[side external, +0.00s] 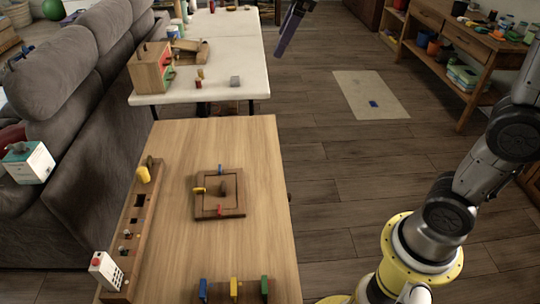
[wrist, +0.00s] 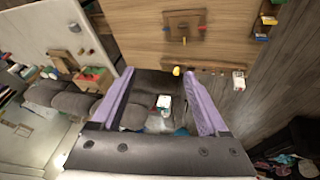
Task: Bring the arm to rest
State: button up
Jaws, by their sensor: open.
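My gripper (side external: 286,38) shows at the top edge of the side external view, with a purple finger hanging over the floor, right of the white table. Most of it is cut off there. In the wrist view my gripper (wrist: 160,74) has its two purple fingers spread wide, with nothing held between them. It is up in the air, apart from the tables. A square wooden board (side external: 238,209) with small coloured pegs lies on the wooden table (side external: 255,150); the board also shows in the wrist view (wrist: 185,17).
A long wooden rail (side external: 122,222) with holes, a yellow piece and a white box lies along the table's left edge. The white table (side external: 230,55) holds a wooden box (side external: 147,72). A grey sofa (side external: 75,75) is left, a shelf (side external: 455,45) right. Floor between is mostly clear.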

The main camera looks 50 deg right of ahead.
jog(key=s+f+m+t, duration=0.1)
jog(key=s+f+m, duration=0.25)
jog(key=s, duration=1.15)
jog(key=s+f+m, duration=0.3)
jog(key=s+f, duration=0.4)
jog(key=f, duration=0.2)
jog(key=shift+d+f+g, duration=0.3)
jog(key=shift+d+f, duration=0.05)
jog(key=shift+d, duration=0.05)
jog(key=shift+s, duration=0.1)
